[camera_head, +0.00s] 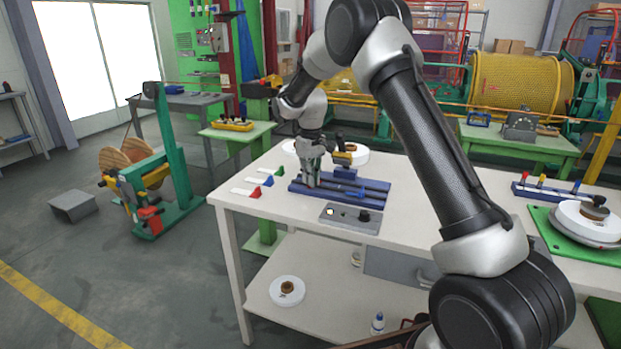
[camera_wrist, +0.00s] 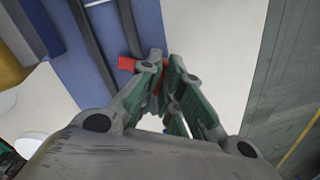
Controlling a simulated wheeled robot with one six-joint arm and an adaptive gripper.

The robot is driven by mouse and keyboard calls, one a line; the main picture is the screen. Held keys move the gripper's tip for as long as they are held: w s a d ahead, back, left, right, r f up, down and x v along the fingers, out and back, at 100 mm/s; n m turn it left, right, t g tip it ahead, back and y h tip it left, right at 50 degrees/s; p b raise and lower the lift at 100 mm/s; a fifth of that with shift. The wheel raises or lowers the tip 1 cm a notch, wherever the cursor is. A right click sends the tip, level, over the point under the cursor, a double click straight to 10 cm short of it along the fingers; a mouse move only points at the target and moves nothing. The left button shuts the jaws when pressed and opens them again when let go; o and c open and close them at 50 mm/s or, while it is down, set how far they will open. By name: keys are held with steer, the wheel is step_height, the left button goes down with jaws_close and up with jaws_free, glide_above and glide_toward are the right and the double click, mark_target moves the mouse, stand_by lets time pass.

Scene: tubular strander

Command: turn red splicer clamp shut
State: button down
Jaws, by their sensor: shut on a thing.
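The blue splicer (camera_head: 372,197) lies on the white table, with dark rails along it. Its blue bed also shows in the wrist view (camera_wrist: 88,60). The red clamp (camera_wrist: 127,63) shows as a small red piece at the splicer's edge, with more red between my fingers. My gripper (camera_head: 312,178) points down over the left end of the splicer. In the wrist view my gripper (camera_wrist: 167,62) is shut on the red clamp, and its fingers hide most of it. The clamp cannot be made out in the head view.
Small green, blue and red-ended pieces (camera_head: 267,182) lie left of the splicer. A grey plate with a black knob (camera_head: 351,217) lies in front of it. White reels (camera_head: 586,220) sit on a green mat at the right. The table's front left is clear.

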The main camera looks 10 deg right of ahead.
steer(key=shift+n, duration=1.2)
steer(key=c, duration=1.6)
jaws_free()
